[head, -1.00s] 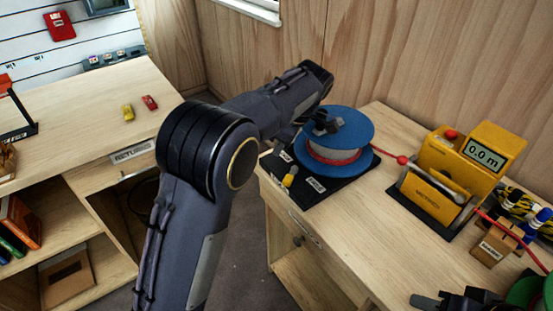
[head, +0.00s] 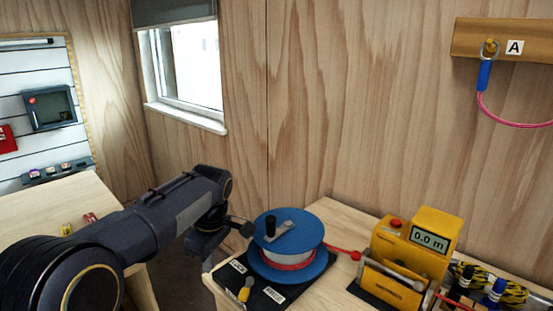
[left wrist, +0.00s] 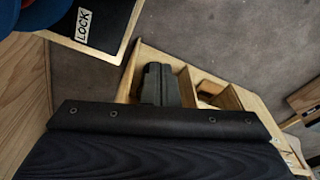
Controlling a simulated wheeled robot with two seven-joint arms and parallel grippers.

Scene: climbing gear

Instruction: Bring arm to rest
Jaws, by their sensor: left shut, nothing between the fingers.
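My left arm comes in from the left in the head view. Its gripper (head: 244,229) is shut and empty, just left of the blue spool (head: 289,228). The spool carries red cord and has a grey crank with a black knob on top. It sits on a black base plate (head: 262,290) with a small yellow lever and labels. In the left wrist view the shut dark fingers (left wrist: 159,84) show above the floor, with nothing held. A corner of the base with a "LOCK" label (left wrist: 84,22) shows at top left. My right gripper is out of view.
A yellow meter (head: 405,260) reading "0.0 m" stands right of the spool, with red cord running to it. A wooden anchor board marked A (head: 470,40) hangs on the wall. A second bench (head: 40,215) is at left, partly behind my arm. Floor shows between the benches.

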